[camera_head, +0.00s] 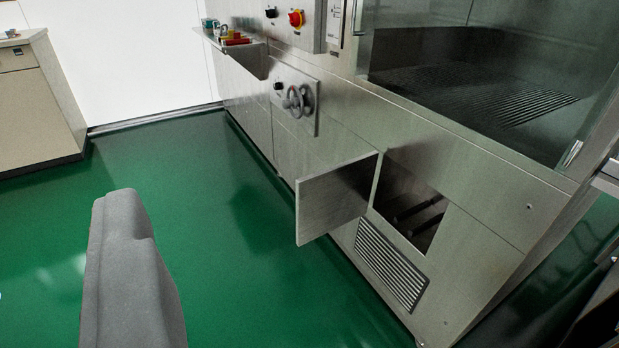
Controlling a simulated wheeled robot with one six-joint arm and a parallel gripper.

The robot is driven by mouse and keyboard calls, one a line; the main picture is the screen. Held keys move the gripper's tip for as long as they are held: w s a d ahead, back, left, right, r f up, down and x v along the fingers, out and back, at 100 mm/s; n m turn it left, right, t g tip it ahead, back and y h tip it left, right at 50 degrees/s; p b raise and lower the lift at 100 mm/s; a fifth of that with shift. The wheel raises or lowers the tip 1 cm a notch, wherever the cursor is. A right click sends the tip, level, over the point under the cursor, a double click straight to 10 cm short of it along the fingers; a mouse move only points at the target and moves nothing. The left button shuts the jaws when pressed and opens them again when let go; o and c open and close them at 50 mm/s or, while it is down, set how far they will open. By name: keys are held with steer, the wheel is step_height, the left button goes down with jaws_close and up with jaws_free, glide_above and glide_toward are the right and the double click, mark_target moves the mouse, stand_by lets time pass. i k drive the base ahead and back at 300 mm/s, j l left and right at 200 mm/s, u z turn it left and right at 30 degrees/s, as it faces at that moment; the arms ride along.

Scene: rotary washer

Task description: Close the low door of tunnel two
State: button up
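A low steel door (335,198) stands open on the front of the steel washer (480,170). Its right edge meets the left side of a dark square opening (412,208), and the panel sticks out over the floor to the left. Dark pipe-like parts show inside the opening. No label tells me which tunnel this is. My gripper (125,225) shows as one grey shape at the lower left, above the floor, left of the door and apart from it. I cannot make out two separate fingers. It appears to hold nothing.
A slotted vent (391,265) is below the opening. A handwheel (298,101) protrudes from the washer front, with a red knob (296,18) above. A beige cabinet (40,105) stands at the left. The green floor (215,235) between is clear.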

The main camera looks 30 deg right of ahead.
mark_target(330, 199)
steer(key=i+u, duration=0.15)
steer(key=i, duration=0.4)
steer(key=i+u, duration=0.15)
steer(key=i, duration=0.4)
steer(key=i+l+u, duration=0.15)
steer(key=i, duration=0.4)
steer(key=i+j+u, duration=0.1)
steer(key=i+u, duration=0.2)
steer(key=i, duration=0.6)
steer(key=i+l+u, duration=0.1)
steer(key=i+u, duration=0.2)
steer(key=i, duration=0.6)
steer(key=z, duration=0.4)
steer(key=i+z, duration=0.15)
steer(key=z, duration=0.25)
steer(key=j+z, duration=0.1)
steer(key=z, duration=0.25)
steer(key=i+z, duration=0.1)
steer(key=z, duration=3.3)
